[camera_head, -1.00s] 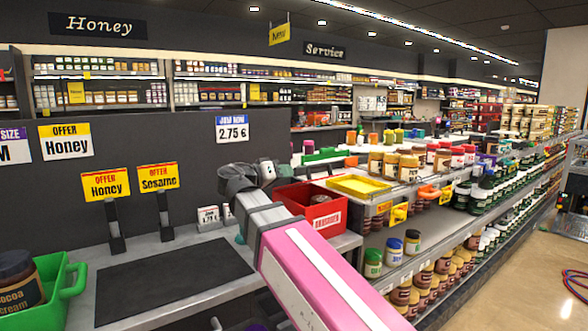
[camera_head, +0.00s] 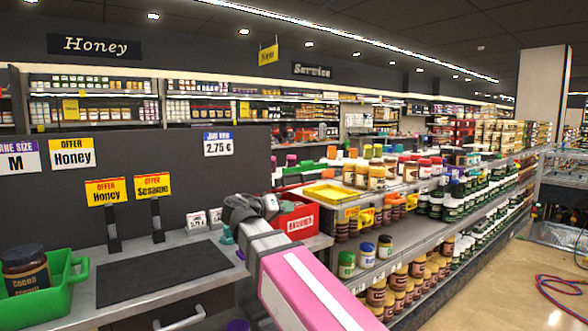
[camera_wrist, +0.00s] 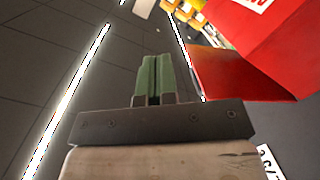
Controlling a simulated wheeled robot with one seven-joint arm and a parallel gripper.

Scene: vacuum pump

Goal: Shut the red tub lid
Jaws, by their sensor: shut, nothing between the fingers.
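The red tub (camera_head: 301,222) stands on the counter in the head view, with a white label on its front and its left part hidden behind my gripper. I cannot make out its lid clearly there. My gripper (camera_head: 270,203) is at the tub's left side, its fingers close to the tub; I cannot tell if they touch. In the wrist view, my green fingers (camera_wrist: 152,78) are together with nothing between them. A large red surface of the tub (camera_wrist: 268,40) fills the upper right, right of the fingers. A darker red panel (camera_wrist: 235,78) adjoins it; I cannot tell whether it is the lid.
A yellow tray (camera_head: 330,194) lies just right of the tub, beside shelves of jars (camera_head: 372,175). A dark mat (camera_head: 165,272) and a green crate (camera_head: 58,290) with a jar are on the left counter. Sign stands (camera_head: 158,225) rise behind the mat.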

